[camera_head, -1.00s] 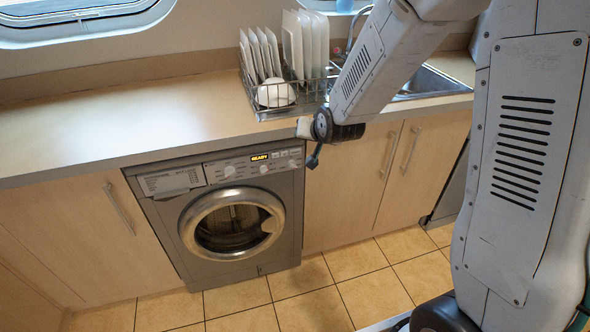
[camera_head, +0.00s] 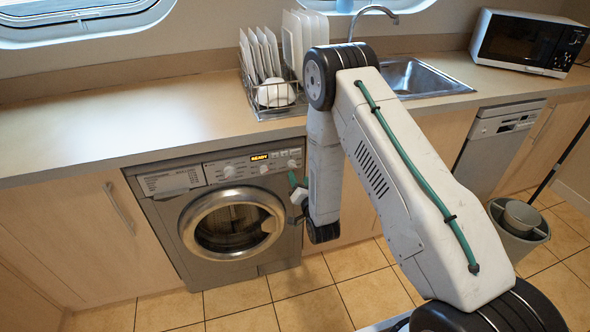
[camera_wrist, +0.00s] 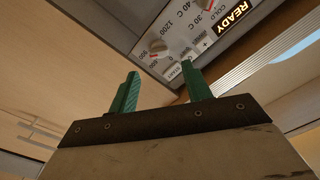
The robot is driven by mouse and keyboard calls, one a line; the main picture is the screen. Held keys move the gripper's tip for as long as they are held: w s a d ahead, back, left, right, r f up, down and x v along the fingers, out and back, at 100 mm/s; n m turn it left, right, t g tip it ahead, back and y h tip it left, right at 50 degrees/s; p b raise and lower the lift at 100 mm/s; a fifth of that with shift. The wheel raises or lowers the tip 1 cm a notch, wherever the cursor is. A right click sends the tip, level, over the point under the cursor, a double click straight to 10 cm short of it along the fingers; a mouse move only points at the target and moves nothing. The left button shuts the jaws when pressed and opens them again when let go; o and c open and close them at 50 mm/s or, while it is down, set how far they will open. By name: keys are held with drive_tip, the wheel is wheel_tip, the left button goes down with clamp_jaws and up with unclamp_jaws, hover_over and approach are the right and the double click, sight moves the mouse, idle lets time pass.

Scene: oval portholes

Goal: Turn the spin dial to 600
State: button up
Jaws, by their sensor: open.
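The washing machine's front panel (camera_head: 255,165) carries several white dials and a lit display reading READY (camera_head: 259,157). The spin dial (camera_head: 292,163) is the knob at the panel's right end. In the wrist view the spin dial (camera_wrist: 157,47) shows with 1200 and other numbers around it. In the head view my gripper (camera_head: 297,189) is in front of the machine's right edge, a little below the dial.
The round door (camera_head: 232,222) is shut below the panel. The counter edge (camera_head: 150,157) juts above it. A bin (camera_head: 520,225) stands at right. Tiled floor ahead is clear.

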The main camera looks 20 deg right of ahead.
sight(294, 167)
drive_tip(key=w, duration=0.6)
drive_tip(key=shift+w, duration=0.2)
drive_tip(key=shift+c, duration=0.3)
drive_tip(key=c, duration=0.9)
